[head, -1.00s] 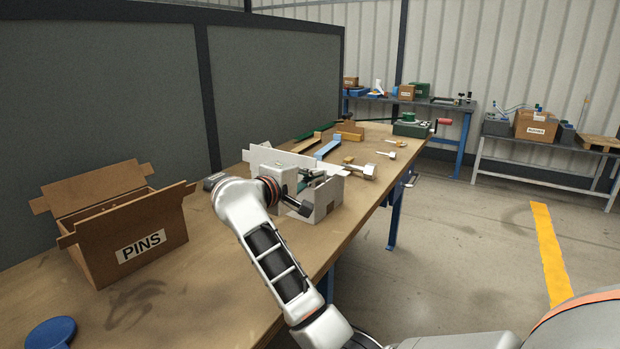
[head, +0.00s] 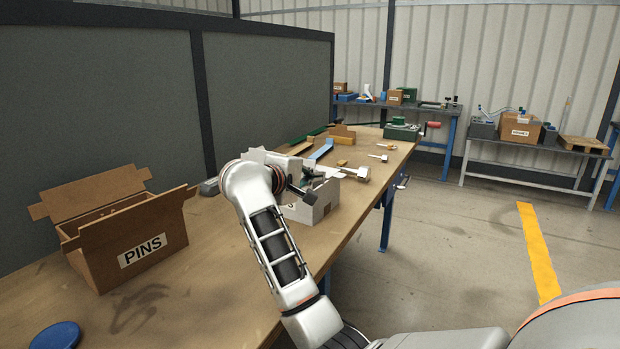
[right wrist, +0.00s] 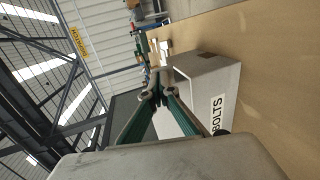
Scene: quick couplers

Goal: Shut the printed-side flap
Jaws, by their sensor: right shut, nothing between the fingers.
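A white cardboard box (head: 321,200) stands on the wooden workbench, partly hidden behind my right arm. In the right wrist view the box (right wrist: 205,75) shows a BOLTS label on one side, and a pale panel lies beside my fingers; I cannot tell whether it is the printed-side flap. My right gripper (head: 303,193) is over the box's near left part. Its green fingers (right wrist: 152,92) meet at the tips, shut and empty. Contact with the flap is unclear. My left gripper is out of view.
An open brown PINS box (head: 130,230) stands at the left of the workbench (head: 215,270), with a blue round lid (head: 56,335) in front. Metal couplers (head: 350,171) and a green device with a red handle (head: 402,130) lie farther back. A grey partition borders the bench.

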